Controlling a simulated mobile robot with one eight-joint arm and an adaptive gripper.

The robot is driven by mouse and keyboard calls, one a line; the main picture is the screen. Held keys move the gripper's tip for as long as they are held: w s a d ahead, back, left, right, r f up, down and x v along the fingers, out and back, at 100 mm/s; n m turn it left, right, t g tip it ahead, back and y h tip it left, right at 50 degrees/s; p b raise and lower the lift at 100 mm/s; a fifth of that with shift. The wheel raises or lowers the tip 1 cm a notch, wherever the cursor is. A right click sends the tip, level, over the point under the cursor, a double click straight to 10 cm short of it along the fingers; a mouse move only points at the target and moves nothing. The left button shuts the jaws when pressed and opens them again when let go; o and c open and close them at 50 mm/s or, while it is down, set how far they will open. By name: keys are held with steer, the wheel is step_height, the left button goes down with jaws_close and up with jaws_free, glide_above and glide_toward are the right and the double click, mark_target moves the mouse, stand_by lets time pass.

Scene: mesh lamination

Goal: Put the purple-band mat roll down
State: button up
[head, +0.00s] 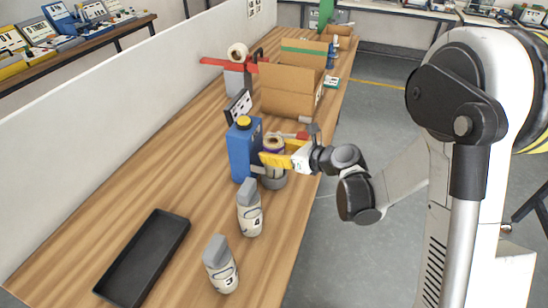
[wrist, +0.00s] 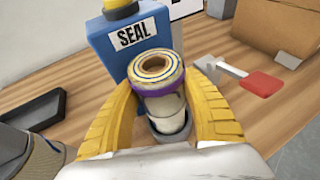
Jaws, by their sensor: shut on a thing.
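The purple-band mat roll (wrist: 158,80) is a pale upright roll with a purple band near its top and coloured rings on its end. My gripper (wrist: 165,105) has its yellow fingers on both sides of the roll and is shut on it. In the head view my gripper (head: 270,160) holds the roll (head: 273,143) just right of the blue bottle. The roll stands over a round grey holder (wrist: 172,132); its bottom end is partly hidden, so I cannot tell whether it touches the holder's floor.
The blue SEAL bottle (head: 243,152) stands close to the left of the roll. A black tray (head: 181,226) lies front left. A red-handled tool (wrist: 258,82) and cardboard box (head: 285,92) are behind.

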steer(key=shift+f, duration=0.75)
steer(key=shift+f, duration=0.15)
steer(key=o, duration=1.3)
